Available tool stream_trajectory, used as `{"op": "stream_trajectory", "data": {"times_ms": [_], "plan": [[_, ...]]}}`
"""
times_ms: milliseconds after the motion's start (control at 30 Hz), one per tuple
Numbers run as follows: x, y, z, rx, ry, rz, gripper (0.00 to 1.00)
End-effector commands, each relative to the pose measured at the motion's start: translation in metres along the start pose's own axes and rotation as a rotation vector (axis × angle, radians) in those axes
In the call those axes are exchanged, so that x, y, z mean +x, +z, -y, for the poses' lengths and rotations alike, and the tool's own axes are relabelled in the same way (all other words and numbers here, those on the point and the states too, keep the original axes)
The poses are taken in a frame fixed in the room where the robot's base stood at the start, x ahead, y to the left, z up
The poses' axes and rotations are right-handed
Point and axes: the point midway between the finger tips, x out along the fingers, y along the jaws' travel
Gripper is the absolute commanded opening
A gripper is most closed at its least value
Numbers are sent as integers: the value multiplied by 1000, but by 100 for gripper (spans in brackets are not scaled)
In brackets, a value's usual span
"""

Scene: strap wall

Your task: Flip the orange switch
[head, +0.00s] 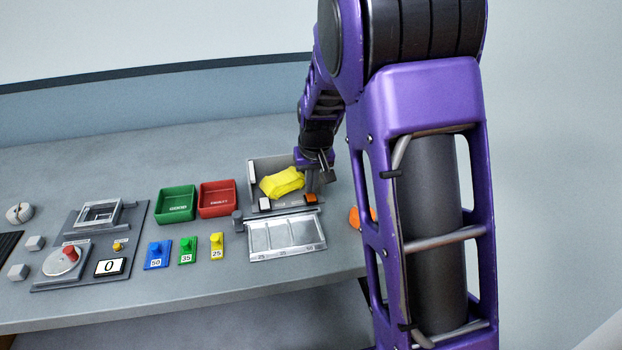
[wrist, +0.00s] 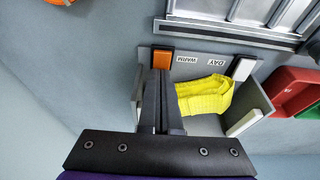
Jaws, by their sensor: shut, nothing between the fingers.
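The orange switch (head: 311,198) is a small block at the front right corner of a grey open box (head: 257,168). It also shows in the wrist view (wrist: 162,56), just past my fingertips. My gripper (head: 312,190) is shut and empty, fingers together. In the wrist view my fingertips (wrist: 160,73) overlap the lower edge of the orange switch; I cannot tell whether they touch it. A white switch (wrist: 242,69) sits at the other front corner, beside labels reading WARM and DAY.
A yellow cloth (head: 281,182) lies in the box, left of my gripper. A grey panel with a clear lid (head: 287,235) lies in front. Red (head: 217,213) and green (head: 176,218) trays stand to the left. An orange object (head: 354,217) sits at the right, partly hidden by my arm.

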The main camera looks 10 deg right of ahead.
Motion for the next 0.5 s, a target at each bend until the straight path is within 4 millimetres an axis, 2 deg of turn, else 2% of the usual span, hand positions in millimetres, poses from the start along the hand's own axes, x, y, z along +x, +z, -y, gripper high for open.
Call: {"op": "stream_trajectory", "data": {"times_ms": [500], "plan": [[4, -1, 0, 0, 0, 50, 0]]}}
